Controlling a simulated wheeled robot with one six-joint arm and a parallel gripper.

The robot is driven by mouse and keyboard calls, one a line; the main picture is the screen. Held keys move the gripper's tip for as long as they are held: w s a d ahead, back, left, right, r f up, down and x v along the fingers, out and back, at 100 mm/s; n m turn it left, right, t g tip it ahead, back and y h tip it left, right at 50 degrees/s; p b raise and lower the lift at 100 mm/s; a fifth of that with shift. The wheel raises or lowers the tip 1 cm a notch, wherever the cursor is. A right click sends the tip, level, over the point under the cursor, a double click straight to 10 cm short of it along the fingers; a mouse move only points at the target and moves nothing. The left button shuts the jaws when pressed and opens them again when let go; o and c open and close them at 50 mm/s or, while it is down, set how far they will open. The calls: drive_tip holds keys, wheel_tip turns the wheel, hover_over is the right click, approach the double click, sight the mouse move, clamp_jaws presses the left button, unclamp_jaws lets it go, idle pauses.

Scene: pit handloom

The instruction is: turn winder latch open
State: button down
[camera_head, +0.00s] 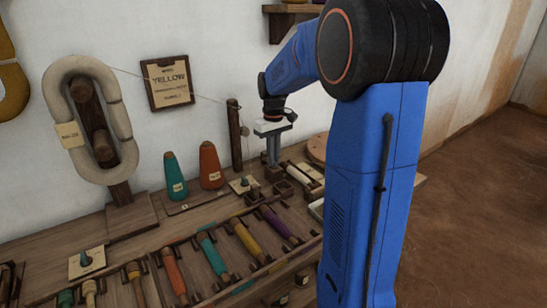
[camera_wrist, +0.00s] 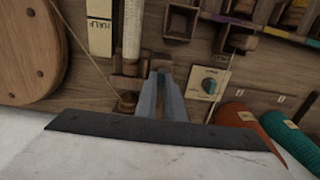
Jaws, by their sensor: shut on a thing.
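My gripper (camera_head: 273,163) points straight down at the wooden winder (camera_head: 282,186) at the back of the bench. In the wrist view its two grey fingers (camera_wrist: 160,76) come close together at the winder's end, beside the pale wound bobbin (camera_wrist: 133,32). They are shut on a small part there, which looks like the winder latch. The latch is mostly hidden between the fingertips, so its angle cannot be told.
An orange cone (camera_head: 210,166) and a teal cone (camera_head: 175,176) stand left of the gripper. A wooden post (camera_head: 234,135) rises close by, with a thread running to it. Colored bobbins (camera_head: 213,255) lie in a rack in front. A round wooden disc (camera_wrist: 28,50) is at left.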

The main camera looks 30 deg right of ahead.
idle(0.4)
drive_tip(key=c, duration=1.9)
unclamp_jaws()
drive_tip(key=shift+o, duration=0.2)
wheel_tip(320, 180, up, 18)
drive_tip(key=shift+f, duration=0.25)
drive_tip(key=s+a+f+t, duration=0.1)
drive_tip(key=s+a+f, duration=0.1)
drive_tip(key=s+a, duration=0.45)
drive_tip(key=s+a+f+t, duration=0.15)
drive_tip(key=s+a, duration=0.25)
drive_tip(key=s, duration=0.5)
drive_tip(key=s+a+f+t, duration=0.1)
drive_tip(key=s+a+f, duration=0.1)
drive_tip(key=s+f, duration=0.4)
drive_tip(key=s+a+f+t, duration=0.1)
drive_tip(key=s+a+f, duration=0.2)
drive_tip(key=s+f, duration=0.3)
drive_tip(key=s, duration=0.3)
drive_tip(key=shift+a+f, duration=0.2)
drive_tip(key=shift+f, duration=0.05)
